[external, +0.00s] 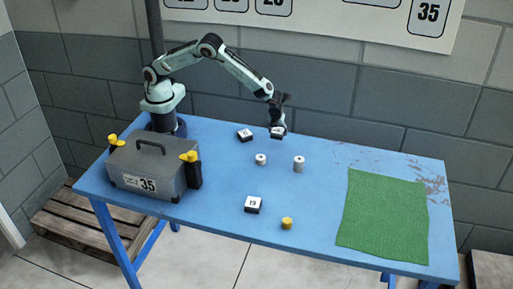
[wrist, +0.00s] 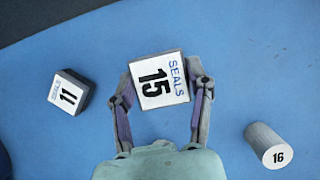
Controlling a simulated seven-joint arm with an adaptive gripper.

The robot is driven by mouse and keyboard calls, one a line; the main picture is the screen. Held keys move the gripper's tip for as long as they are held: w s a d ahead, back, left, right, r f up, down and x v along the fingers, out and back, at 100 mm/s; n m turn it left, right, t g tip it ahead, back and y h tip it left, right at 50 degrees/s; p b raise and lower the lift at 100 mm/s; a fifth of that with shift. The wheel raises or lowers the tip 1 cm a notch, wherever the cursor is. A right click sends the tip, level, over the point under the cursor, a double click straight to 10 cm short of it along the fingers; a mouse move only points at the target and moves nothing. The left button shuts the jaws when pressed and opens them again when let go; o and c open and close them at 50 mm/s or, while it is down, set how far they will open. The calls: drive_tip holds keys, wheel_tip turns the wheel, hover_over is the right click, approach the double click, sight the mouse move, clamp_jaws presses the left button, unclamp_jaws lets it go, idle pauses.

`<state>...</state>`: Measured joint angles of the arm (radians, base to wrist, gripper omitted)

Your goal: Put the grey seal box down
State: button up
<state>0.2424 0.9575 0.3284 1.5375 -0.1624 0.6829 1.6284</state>
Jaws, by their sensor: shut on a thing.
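A seal box (wrist: 160,82) with a white top marked SEALS 15 and thin grey sides is between the fingers of my gripper (wrist: 160,70) in the wrist view. The fingers are shut on its left and right sides. In the external view my gripper (external: 278,125) points down at the back of the blue table, with the box (external: 277,133) at its tips. I cannot tell whether the box touches the table. A second, darker seal box (wrist: 69,92) marked SEALS 11 stands to the left, apart from my gripper; it also shows in the external view (external: 245,135).
A white-grey cylinder (wrist: 268,145) marked 16 stands right of my gripper. Another small cylinder (external: 261,159), a box (external: 253,204) and a yellow-topped piece (external: 287,223) stand nearer the front. A grey toolbox (external: 150,168) is at left, a green mat (external: 383,217) at right.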

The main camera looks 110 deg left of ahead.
sight(281, 145)
drive_tip(key=shift+w+f, duration=0.25)
drive_tip(key=shift+f, duration=0.1)
drive_tip(key=shift+w+a+f, duration=0.1)
drive_tip(key=shift+f, duration=1.55)
drive_tip(key=shift+f, duration=0.1)
drive_tip(key=o, duration=1.1)
